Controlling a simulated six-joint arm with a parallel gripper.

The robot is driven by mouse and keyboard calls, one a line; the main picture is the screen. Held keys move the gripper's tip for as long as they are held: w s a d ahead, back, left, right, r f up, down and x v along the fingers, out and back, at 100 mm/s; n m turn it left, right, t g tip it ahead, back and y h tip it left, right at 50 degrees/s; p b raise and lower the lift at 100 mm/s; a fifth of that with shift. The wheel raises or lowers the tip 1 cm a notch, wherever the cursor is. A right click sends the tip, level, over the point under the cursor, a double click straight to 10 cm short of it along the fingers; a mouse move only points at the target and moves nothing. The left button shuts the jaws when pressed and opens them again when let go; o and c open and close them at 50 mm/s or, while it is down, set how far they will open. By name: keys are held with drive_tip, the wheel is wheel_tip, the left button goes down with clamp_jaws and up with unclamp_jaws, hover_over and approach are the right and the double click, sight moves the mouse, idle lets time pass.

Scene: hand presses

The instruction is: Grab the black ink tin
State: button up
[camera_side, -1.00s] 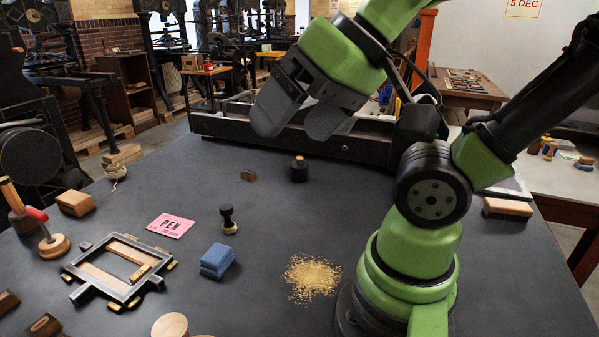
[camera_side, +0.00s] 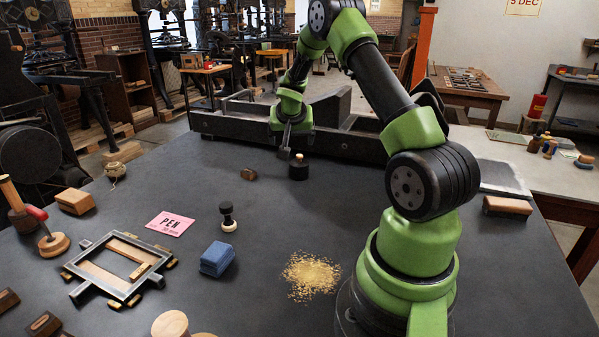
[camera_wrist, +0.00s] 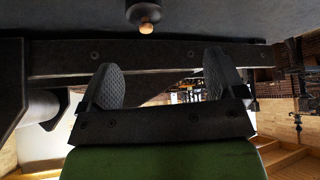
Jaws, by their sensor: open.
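The black ink tin (camera_side: 298,172), a small dark cylinder with a light wooden knob on top, stands upright on the dark table near its back edge. In the wrist view the tin (camera_wrist: 143,12) shows upside down at the top edge, partly cut off, with its knob pointing down in the picture. My gripper (camera_side: 285,152) is just left of the tin's top in the side view and looks a little above the table. In the wrist view my gripper's two ridged fingers (camera_wrist: 164,82) are spread apart with nothing between them. The tin is not between them.
A long dark metal rail (camera_side: 345,143) runs along the back behind the tin. A small brown block (camera_side: 248,174) lies left of it. The table around the tin is mostly clear.

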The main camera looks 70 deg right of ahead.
sight(299, 162)
drive_tip(key=x, duration=0.2)
drive_tip(key=s+x, duration=0.1)
drive_tip(key=x, duration=0.4)
drive_tip(key=shift+s+d+f, duration=0.25)
drive_tip(key=shift+s+f, duration=0.1)
drive_tip(key=shift+f, duration=0.2)
drive_tip(key=shift+s+x, duration=0.2)
drive_tip(key=shift+x, duration=2.65)
drive_tip(key=shift+d, duration=0.15)
drive_tip(key=shift+c, duration=0.5)
drive_tip(key=shift+r, duration=0.1)
drive_tip(key=c, duration=1.1)
